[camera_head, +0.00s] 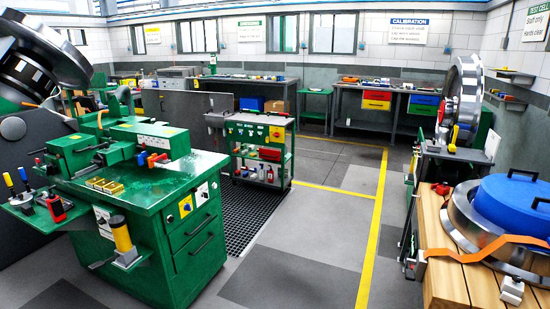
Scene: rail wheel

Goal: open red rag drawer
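A red drawer (376,105) sits under the grey workbench (390,87) at the back of the room. It is small and far away, grouped with a yellow drawer (377,95), and looks closed. A blue drawer (425,99) and a green one (422,109) sit to its right under the same bench. Neither of my grippers is in view.
A green machine bench (150,200) fills the left front. A green tool cart (260,150) stands in the middle. A wooden platform (460,285) with a metal wheel and blue lid (515,200) is at right. Grey floor (320,225) with yellow lines lies clear between.

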